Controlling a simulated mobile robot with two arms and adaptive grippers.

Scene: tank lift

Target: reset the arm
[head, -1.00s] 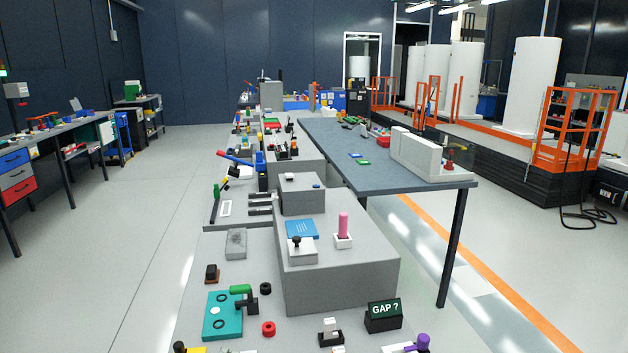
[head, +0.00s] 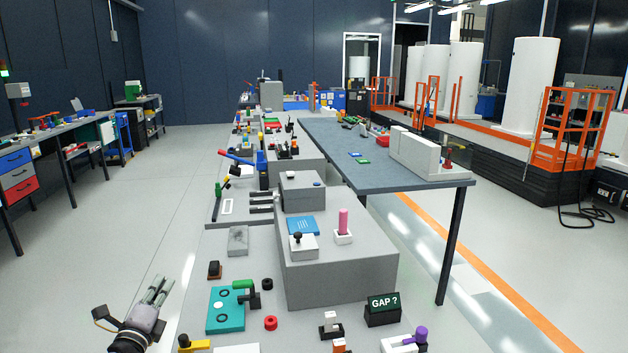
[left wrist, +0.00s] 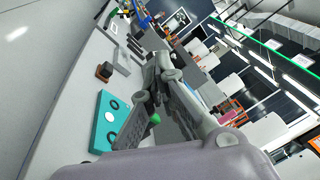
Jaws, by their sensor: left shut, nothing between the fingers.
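My left gripper (head: 156,290) shows at the lower left of the head view, over the floor just left of the grey bench (head: 190,322). Its fingers point up and away, shut with nothing between them. In the left wrist view the shut fingers (left wrist: 165,72) reach past the teal plate (left wrist: 106,122), which lies apart on the bench to their left. The teal plate with a green-handled clamp also shows in the head view (head: 224,312). My right gripper is not in view.
A grey block (head: 340,281) stands on the bench with a pink peg (head: 343,220) on it. The floor left of the bench (head: 120,220) is clear.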

